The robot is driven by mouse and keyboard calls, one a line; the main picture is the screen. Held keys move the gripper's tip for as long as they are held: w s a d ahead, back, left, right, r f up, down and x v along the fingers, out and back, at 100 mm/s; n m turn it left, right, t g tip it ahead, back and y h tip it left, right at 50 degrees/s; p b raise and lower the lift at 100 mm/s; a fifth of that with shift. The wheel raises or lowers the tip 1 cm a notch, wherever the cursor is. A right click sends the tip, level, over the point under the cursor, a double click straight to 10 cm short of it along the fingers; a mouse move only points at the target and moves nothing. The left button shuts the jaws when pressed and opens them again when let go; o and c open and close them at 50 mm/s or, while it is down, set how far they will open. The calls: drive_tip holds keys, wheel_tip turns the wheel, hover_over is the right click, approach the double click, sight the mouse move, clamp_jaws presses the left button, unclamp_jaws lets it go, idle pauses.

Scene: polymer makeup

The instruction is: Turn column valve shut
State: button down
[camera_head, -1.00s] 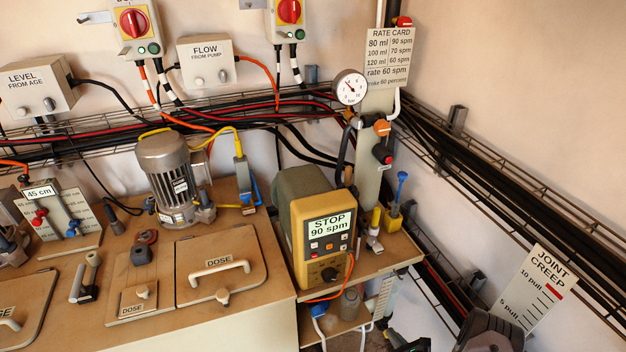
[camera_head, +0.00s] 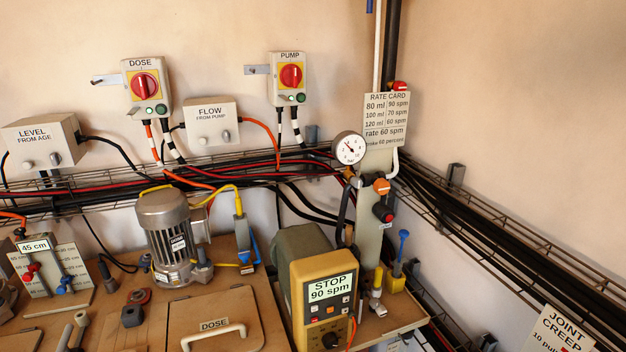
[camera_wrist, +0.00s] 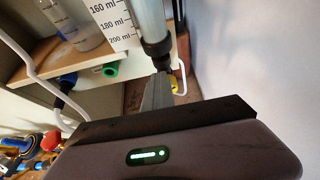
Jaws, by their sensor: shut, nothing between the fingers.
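In the wrist view a clear column (camera_wrist: 148,20) runs down from the top beside a white scale (camera_wrist: 112,18) marked 160 to 200 ml. It ends in a dark fitting (camera_wrist: 157,47). Just below the fitting is a small yellow part (camera_wrist: 174,85), partly hidden by my gripper; I cannot tell if it is the valve's handle or how it is turned. My gripper (camera_wrist: 161,78) is shut and empty, its grey fingers pointing up at the fitting. I cannot tell if they touch it. My gripper is not in the head view.
A green part (camera_wrist: 110,70) and a blue part (camera_wrist: 67,80) sit under the shelf, left of my gripper. A white tube (camera_wrist: 40,70) curves at left. The head view shows the yellow pump controller (camera_head: 328,290), reading STOP 90 spm, and a pressure gauge (camera_head: 350,148).

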drive_tip(key=shift+w+d+b, duration=0.25)
drive_tip(key=shift+d+b, duration=0.5)
drive_tip(key=shift+b, duration=0.55)
drive_tip(key=s+d+r+p, duration=0.1)
drive_tip(key=s+d, duration=0.1)
drive_tip(key=s, duration=0.3)
drive_tip(key=shift+s, duration=0.3)
